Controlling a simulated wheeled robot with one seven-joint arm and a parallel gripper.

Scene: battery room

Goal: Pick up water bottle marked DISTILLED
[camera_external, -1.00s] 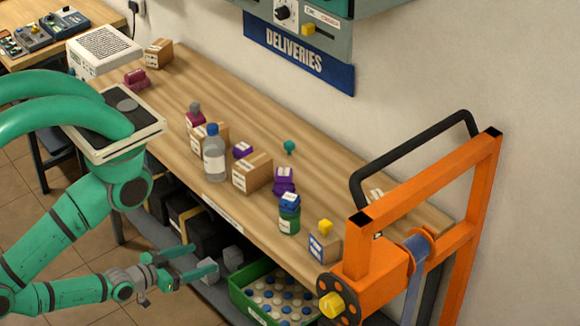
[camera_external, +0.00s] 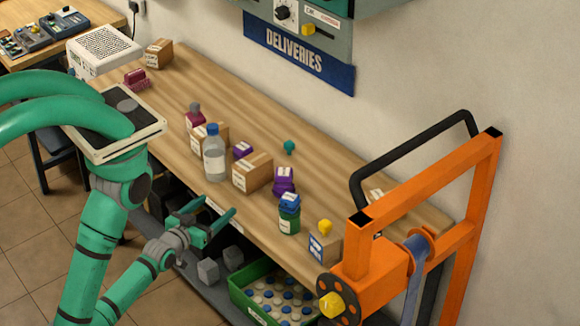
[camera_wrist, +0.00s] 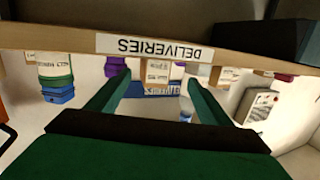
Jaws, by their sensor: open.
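A clear bottle (camera_external: 214,158) with a blue cap and pale label stands upright near the front edge of the wooden bench; its lettering is too small to read. A green jar (camera_external: 289,218) with a blue lid stands further right, and a dark red bottle (camera_external: 195,116) stands further left. My gripper (camera_external: 209,208) is open and empty, in front of the bench's front edge and below the clear bottle, apart from it. The wrist view is upside down; the open fingers (camera_wrist: 158,80) point toward the bench edge, and the clear bottle shows partly behind the right-hand finger.
Cardboard boxes (camera_external: 252,173) and purple items (camera_external: 283,181) stand close to the clear bottle. The bench's front edge (camera_wrist: 60,43) lies ahead of my gripper. A green crate (camera_external: 239,297) sits below. An orange frame (camera_external: 380,270) stands at right. Bare benchtop (camera_external: 250,115) lies behind.

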